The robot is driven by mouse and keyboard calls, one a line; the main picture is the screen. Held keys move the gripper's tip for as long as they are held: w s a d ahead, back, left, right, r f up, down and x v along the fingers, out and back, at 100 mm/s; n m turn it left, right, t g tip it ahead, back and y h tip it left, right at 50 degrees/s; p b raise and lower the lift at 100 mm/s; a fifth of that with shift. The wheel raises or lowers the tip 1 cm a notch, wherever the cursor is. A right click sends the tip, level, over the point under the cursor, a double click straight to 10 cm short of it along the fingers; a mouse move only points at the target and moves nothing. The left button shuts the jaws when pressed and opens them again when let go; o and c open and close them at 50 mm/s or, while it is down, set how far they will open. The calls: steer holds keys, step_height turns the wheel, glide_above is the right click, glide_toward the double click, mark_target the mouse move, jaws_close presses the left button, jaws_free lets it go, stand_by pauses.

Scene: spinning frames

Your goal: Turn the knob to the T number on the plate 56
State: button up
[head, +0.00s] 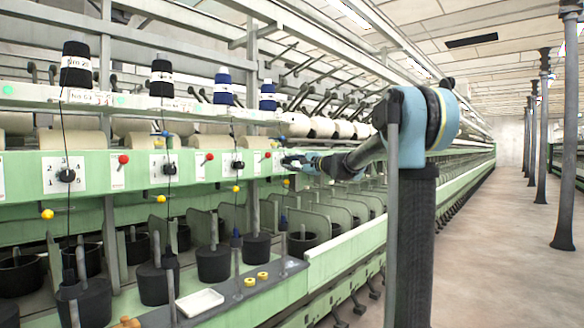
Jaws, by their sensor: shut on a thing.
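A green machine panel (140,185) runs across the left half of the head view. White dial plates are set along it, with dark knobs on the left plate (66,175), the second plate (168,168) and the third plate (237,165). My gripper (291,161) is at the panel to the right of these, at the end of my blue and black arm. It is shut on a knob there, which its fingers mostly hide. The plate behind it is largely covered, and its number and the knob's pointing cannot be read.
Red knobs (124,159) and yellow balls (47,214) sit along the panel. Thread bobbins (76,64) stand on the shelf above. Dark pots (84,300) and a grey ledge with a white tray (200,303) lie below. The aisle floor (510,270) at right is clear beside dark columns (566,140).

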steer(key=shift+m, duration=0.6)
steer(key=o, duration=1.1)
steer(key=shift+c, duration=0.2)
steer(key=v, duration=1.2)
steer(key=shift+f, duration=0.15)
